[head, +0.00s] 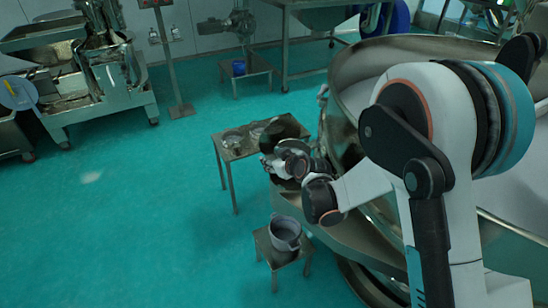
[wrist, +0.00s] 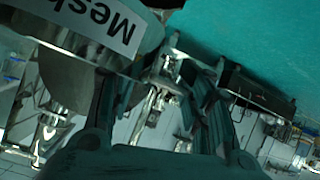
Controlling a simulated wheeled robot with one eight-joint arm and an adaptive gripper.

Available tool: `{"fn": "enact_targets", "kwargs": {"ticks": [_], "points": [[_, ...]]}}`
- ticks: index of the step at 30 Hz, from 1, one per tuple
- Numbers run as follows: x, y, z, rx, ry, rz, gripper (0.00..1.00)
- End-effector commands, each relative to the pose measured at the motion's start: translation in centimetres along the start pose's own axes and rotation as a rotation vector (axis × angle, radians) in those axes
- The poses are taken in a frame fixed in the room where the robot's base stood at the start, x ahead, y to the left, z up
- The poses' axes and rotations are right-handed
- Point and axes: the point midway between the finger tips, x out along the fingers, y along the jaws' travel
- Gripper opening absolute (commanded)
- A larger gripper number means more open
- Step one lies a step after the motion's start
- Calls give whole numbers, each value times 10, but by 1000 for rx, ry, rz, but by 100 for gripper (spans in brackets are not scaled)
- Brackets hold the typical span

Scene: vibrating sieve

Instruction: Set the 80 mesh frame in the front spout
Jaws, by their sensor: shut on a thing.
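A round metal frame with a white label reading "Mesh" (wrist: 90,22) fills the upper left of the wrist view. Its mesh number is out of view. My gripper (wrist: 160,95) is shut on this frame, though the exact contact is hard to see. In the head view my gripper (head: 270,163) is beside the big sieve, and a dark round disc (head: 286,128), likely the held frame, shows just above it. The large steel sieve body (head: 345,72) stands at the right, partly behind my arm. I cannot make out the front spout clearly.
A small steel table (head: 228,152) with a few round parts stands left of my gripper. A grey pot (head: 285,232) sits on a low stool (head: 263,240) below. The green floor at left is clear. Other machines stand at the back.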

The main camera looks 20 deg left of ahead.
Motion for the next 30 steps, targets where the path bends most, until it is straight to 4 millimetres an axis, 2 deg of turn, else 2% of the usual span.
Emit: {"fn": "enact_targets", "kwargs": {"ticks": [30], "points": [[39,-14,63,0,0,0,11]]}}
